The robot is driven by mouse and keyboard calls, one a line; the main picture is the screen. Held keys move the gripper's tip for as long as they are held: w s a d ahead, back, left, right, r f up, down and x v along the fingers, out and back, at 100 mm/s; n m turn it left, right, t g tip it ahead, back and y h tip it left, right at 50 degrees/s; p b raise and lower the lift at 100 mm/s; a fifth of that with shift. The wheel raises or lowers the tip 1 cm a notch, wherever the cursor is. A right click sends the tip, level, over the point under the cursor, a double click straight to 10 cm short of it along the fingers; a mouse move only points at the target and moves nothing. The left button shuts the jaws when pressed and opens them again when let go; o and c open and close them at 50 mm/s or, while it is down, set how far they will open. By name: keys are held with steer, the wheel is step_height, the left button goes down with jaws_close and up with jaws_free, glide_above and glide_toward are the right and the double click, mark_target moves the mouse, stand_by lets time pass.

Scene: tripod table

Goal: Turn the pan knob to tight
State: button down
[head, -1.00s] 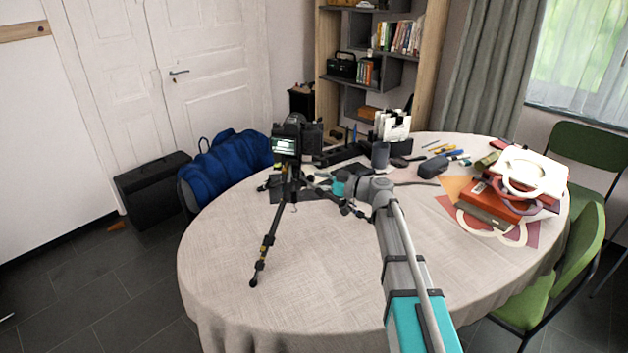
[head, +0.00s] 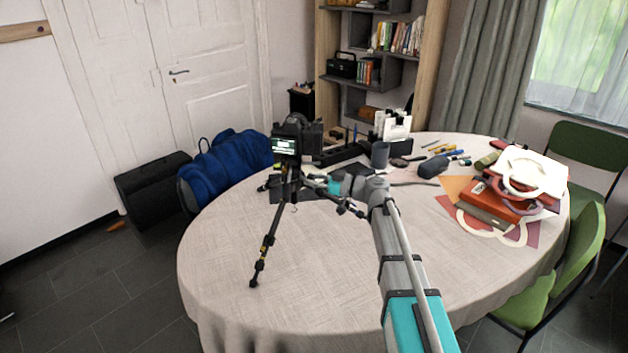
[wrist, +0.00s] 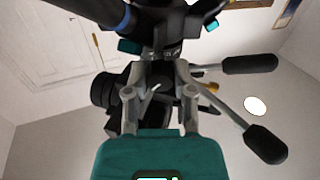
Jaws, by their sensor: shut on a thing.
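A black camera (head: 290,140) with a lit screen sits on a tripod (head: 268,238) that stands upright on the round table. In the wrist view my gripper (wrist: 160,72) reaches in under the tripod head (wrist: 165,22). Its two grey fingers are closed on a small dark part between them, which appears to be the pan knob; the fingers and shadow mostly hide it. Two handles with black grips, an upper one (wrist: 250,64) and a lower one (wrist: 266,143), stick out to the right of my fingers. The knob is too small to make out in the head view.
The tablecloth (head: 330,270) is bare in front of the tripod. A stack of books (head: 500,195) lies at the table's right, with tools and a dark cup (head: 380,155) at the back. A blue bag (head: 228,165) is beside the table at left. Green chairs (head: 560,270) stand at right.

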steer(key=shift+s, duration=0.1)
steer(key=shift+m, duration=0.7)
steer(key=shift+c, duration=2.2)
jaws_free()
steer(key=shift+d, duration=0.15)
steer(key=v, duration=1.1)
steer(key=shift+d, duration=0.35)
